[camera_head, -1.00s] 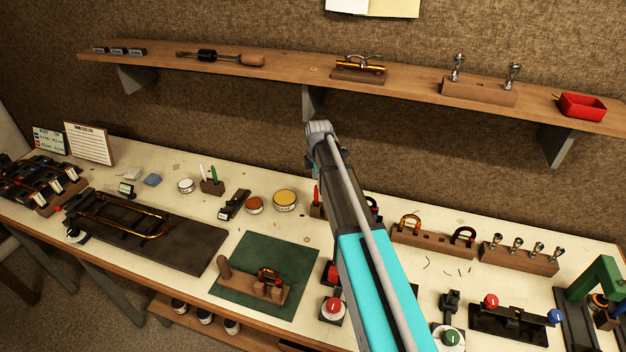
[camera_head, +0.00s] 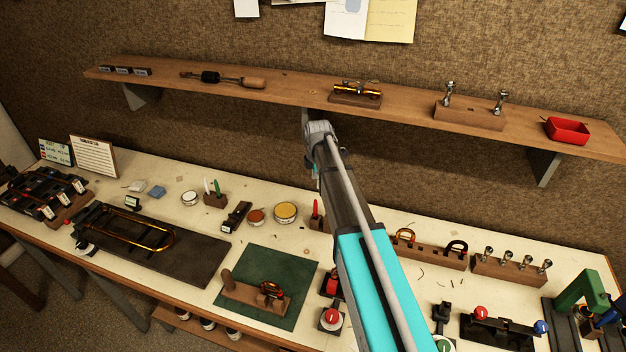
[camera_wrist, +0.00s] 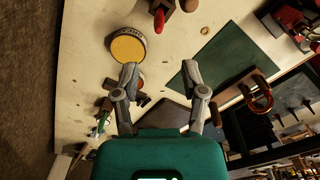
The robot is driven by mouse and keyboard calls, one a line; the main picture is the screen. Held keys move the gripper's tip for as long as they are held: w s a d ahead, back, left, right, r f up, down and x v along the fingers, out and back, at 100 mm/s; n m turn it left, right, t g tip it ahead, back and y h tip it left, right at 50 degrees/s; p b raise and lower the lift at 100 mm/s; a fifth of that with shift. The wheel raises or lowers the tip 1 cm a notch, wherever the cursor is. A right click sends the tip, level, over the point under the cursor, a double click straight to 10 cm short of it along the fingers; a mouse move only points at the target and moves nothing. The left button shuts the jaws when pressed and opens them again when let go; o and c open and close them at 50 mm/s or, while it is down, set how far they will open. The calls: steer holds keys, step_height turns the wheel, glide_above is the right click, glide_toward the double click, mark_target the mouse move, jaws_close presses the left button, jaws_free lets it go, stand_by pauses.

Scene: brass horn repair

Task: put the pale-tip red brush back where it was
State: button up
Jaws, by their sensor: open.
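A red upright stick-like thing (camera_head: 315,208), perhaps the red brush, stands in a small wooden block behind the green mat, partly hidden by my arm. It also seems to show as a red shape (camera_wrist: 158,20) at a brown block at the top of the wrist view. I cannot make out a pale tip. My gripper (camera_wrist: 160,70) is open, with nothing between its fingers, above the bench. In the head view my own arm hides most of it. A second wooden holder (camera_head: 215,200) carries a white and a green upright piece.
A yellow-topped round tin (camera_head: 286,212) and a smaller reddish tin (camera_head: 256,216) stand left of the red piece. The green mat (camera_head: 240,262) bears a wooden fixture. A wooden shelf (camera_head: 300,87) runs above the bench. A block with horn slides (camera_head: 430,253) is on the right.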

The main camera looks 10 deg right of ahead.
steer(key=shift+r, duration=0.1)
stand_by(0.6)
steer(key=s+a+m, duration=0.2)
steer(key=s+m, duration=1.7)
steer(key=s, duration=0.7)
stand_by(1.0)
